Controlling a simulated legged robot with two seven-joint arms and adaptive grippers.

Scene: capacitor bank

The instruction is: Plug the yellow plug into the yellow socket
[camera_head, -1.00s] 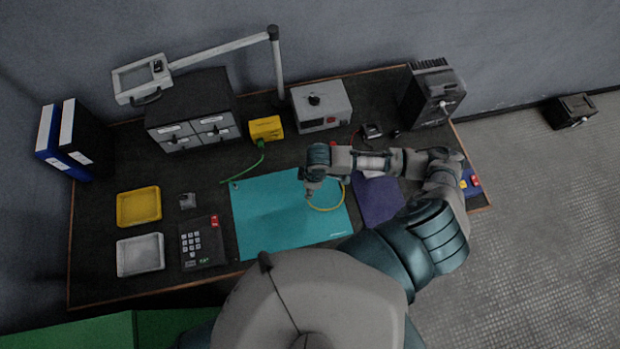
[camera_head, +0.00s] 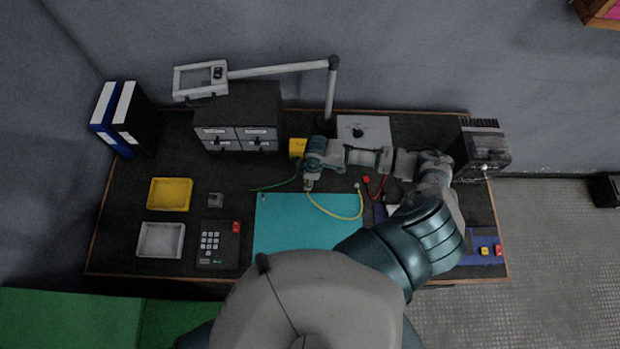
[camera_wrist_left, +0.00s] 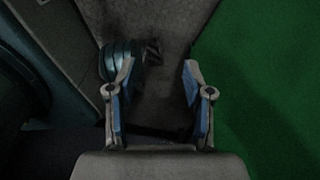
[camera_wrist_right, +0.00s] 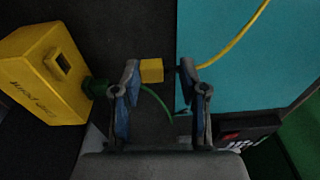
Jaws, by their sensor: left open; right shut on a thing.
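The yellow plug (camera_wrist_right: 151,70) is between my right gripper's fingertips, with its yellow cable (camera_wrist_right: 238,38) trailing right over the teal mat. My right gripper (camera_wrist_right: 157,80) is shut on it; in the head view the gripper (camera_head: 309,184) is near the mat's far edge. In the head view my arm partly hides the box (camera_head: 297,147). My left gripper (camera_wrist_left: 158,95) is open and empty.
The teal mat (camera_head: 290,225) is mostly clear. A drawer cabinet (camera_head: 237,120) and a grey box (camera_head: 365,130) stand behind. A yellow tray (camera_head: 170,180), a white tray (camera_head: 160,226) and a keypad (camera_head: 217,245) lie left. A green cable (camera_head: 275,187) runs by the mat.

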